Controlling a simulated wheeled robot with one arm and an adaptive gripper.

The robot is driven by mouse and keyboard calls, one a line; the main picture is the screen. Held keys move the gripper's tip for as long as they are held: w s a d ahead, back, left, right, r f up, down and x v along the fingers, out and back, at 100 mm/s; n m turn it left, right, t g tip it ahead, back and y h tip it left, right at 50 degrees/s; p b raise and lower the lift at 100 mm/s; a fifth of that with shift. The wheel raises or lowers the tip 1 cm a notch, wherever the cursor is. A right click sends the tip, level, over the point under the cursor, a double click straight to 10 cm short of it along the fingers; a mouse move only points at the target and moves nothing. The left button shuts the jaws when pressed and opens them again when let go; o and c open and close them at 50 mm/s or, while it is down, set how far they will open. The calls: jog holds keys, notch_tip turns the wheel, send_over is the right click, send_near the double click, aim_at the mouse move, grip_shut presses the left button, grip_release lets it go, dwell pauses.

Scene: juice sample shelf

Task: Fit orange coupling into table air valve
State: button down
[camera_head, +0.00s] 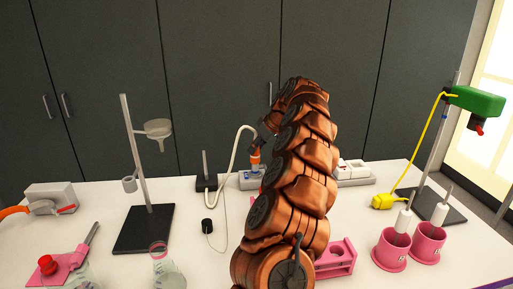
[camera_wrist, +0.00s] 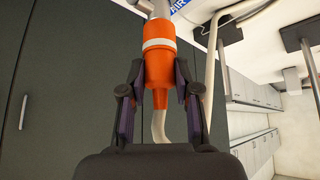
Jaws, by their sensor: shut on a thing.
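The orange coupling (camera_wrist: 160,62) with a white band is between the two dark fingers of my gripper (camera_wrist: 160,72) in the wrist view. My gripper is shut on it. A pale hose (camera_wrist: 159,126) leaves its narrow end. Its wide end meets or overlaps a grey metal piece (camera_wrist: 156,8), apparently the table air valve, beside a blue AIR label (camera_wrist: 178,4). I cannot tell whether they are fully joined. In the head view the coupling (camera_head: 255,156) is small and upright, just above the valve's base (camera_head: 250,180). My arm partly hides that area.
A white hose (camera_head: 232,160) arcs left of the coupling. A small black stand (camera_head: 206,181) is close by on the left, with a larger stand (camera_head: 146,228) further left. A pink rack (camera_head: 336,261) and pink cups (camera_head: 390,249) stand at right. Dark cabinets (camera_head: 215,80) rise behind.

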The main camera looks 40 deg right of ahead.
jog(key=shift+f, duration=0.25)
jog(key=c, duration=1.2)
grip_release()
jog(key=o, duration=0.4)
jog(key=shift+o, duration=0.2)
jog(key=shift+r, duration=0.1)
jog(key=v, duration=1.2)
